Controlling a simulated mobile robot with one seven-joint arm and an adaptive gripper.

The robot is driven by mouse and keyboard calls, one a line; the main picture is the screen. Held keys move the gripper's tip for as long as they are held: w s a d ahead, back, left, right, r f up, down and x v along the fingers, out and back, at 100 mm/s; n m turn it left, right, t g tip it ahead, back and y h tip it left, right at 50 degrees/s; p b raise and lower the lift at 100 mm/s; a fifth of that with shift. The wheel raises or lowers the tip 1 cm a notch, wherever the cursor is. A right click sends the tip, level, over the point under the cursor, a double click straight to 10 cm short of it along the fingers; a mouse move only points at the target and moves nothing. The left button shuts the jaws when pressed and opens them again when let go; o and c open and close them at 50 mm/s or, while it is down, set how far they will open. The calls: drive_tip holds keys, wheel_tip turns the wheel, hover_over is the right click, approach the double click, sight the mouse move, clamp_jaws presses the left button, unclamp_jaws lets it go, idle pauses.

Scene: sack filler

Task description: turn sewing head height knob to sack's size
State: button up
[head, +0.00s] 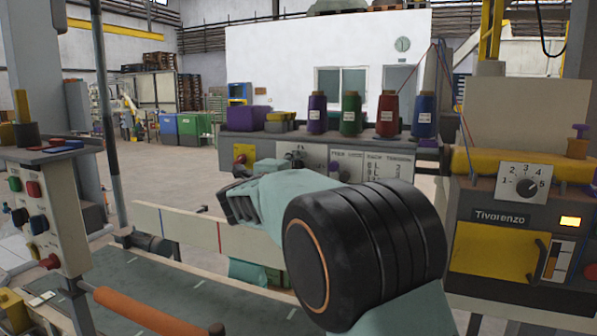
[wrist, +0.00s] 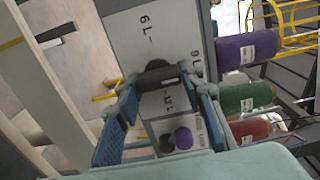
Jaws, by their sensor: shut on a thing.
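In the wrist view a black bar-shaped knob (wrist: 158,76) stands on a pale panel (wrist: 150,35) marked 6 L, 9 L and 12 L. My gripper (wrist: 158,82) has its two blue fingers on either side of the knob and is shut on it. The fingers hide part of the panel, and I cannot tell which mark the knob points to. I cannot make out a sack for certain.
Beside the knob are a purple ball knob (wrist: 183,137) and a round dark one (wrist: 167,144). Thread spools, one green (head: 351,114), stand above the panel. A cabinet with a numbered dial (head: 525,187) is at right, a button box (head: 40,205) at left.

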drive_tip(key=shift+a, duration=0.1)
drive_tip(key=o, duration=1.2)
drive_tip(key=v, duration=1.2)
